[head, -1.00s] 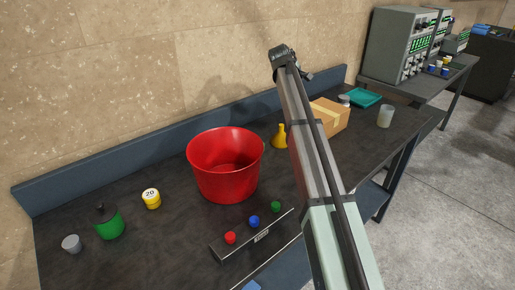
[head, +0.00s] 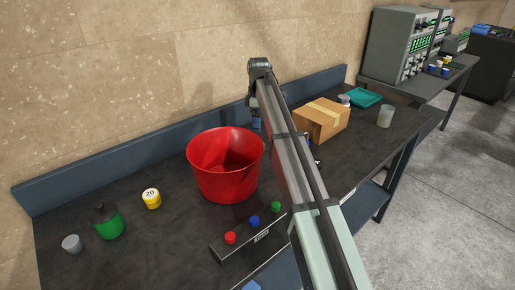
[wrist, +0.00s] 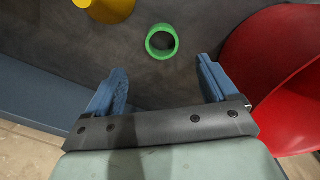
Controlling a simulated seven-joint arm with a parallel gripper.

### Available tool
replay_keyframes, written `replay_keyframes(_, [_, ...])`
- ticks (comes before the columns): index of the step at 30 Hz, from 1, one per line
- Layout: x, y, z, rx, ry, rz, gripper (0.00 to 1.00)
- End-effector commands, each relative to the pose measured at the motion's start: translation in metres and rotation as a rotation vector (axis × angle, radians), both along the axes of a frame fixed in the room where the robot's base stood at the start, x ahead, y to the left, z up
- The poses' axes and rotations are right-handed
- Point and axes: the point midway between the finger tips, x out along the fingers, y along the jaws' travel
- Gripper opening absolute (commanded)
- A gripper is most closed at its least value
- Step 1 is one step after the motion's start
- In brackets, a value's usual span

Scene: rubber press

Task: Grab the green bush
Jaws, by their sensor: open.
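The green bush, an open green ring (wrist: 149,43), lies on the dark bench top in the wrist view, just beyond my fingertips and roughly centred between them. I cannot make it out in the head view, where my arm and the red bucket may cover it. My gripper (wrist: 162,68) is open, its two blue fingers spread with nothing between them. In the head view my gripper (head: 255,117) is partly hidden behind my arm, just right of the bucket near the back of the bench.
A red bucket (head: 224,172) stands close on one side; it fills the wrist view's right edge. A yellow object (wrist: 103,9) is at the wrist view's top. A cardboard box (head: 321,121) stands right of my arm. A black bar (head: 218,247) with red, blue and green pieces is in front.

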Motion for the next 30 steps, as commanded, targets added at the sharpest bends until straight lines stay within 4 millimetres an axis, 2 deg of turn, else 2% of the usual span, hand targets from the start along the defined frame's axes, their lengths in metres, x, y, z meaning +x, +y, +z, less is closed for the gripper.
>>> replay_keyframes(3, [-0.001,0.0,-0.023,-0.001,0.001,-0.001,0.86])
replay_keyframes(7, [-0.001,0.0,-0.042,-0.001,0.0,-0.001,0.86])
replay_keyframes(16, [-0.001,0.0,-0.059,-0.001,-0.002,-0.001,0.86])
replay_keyframes(25, [-0.005,0.002,-0.096,-0.001,-0.002,0.0,0.86])
replay_keyframes(30, [-0.004,0.002,-0.103,-0.001,-0.003,0.0,0.86])
